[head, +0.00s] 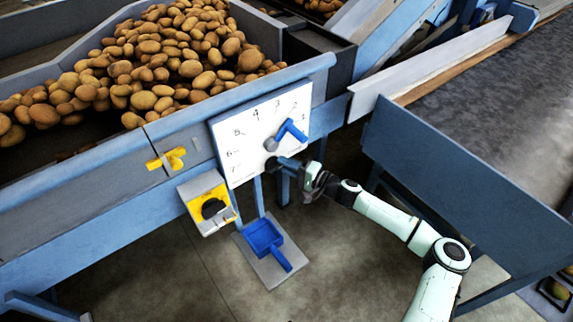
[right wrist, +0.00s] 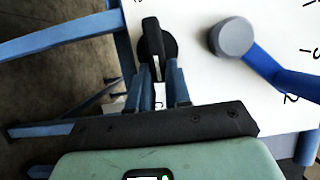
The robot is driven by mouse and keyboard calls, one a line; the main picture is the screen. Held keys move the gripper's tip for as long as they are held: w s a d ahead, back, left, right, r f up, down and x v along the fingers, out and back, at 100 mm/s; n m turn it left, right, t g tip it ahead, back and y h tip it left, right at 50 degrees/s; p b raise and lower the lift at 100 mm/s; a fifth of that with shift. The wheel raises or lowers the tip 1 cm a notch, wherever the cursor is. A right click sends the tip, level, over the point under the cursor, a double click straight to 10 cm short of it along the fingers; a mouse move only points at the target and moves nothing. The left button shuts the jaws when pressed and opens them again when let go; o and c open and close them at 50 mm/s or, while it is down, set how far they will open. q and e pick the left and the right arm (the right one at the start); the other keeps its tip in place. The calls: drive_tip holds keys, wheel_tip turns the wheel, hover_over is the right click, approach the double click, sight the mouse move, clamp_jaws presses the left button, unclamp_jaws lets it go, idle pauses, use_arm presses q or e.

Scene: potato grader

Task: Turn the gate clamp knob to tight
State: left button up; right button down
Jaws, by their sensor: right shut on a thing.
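The black gate clamp knob (right wrist: 153,38) has a raised bar across a round base and sits on the white numbered dial plate (head: 246,150). My right gripper (head: 284,166) reaches it from the right, at the lower part of the plate. In the right wrist view, its two blue fingers (right wrist: 160,88) are shut on the knob's bar. Beside the knob is a blue lever (head: 290,132) on a grey round hub (right wrist: 233,38), pointing up near the 2. Tight or loose marks by the knob cannot be read. My left gripper is not in view.
A hopper of potatoes (head: 160,66) stands behind the plate. A yellow handle (head: 168,158) and a yellow box with a black rotary switch (head: 210,207) are to the left. A blue scoop (head: 265,240) is below. A conveyor (head: 490,90) fills the right.

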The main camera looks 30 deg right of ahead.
idle(0.4)
drive_tip(key=c, duration=1.1)
unclamp_jaws()
drive_tip(key=shift+o, duration=0.2)
drive_tip(key=shift+d, duration=0.1)
drive_tip(key=p+v, duration=0.1)
drive_tip(key=v, duration=1.2)
drive_tip(key=shift+s, duration=0.15)
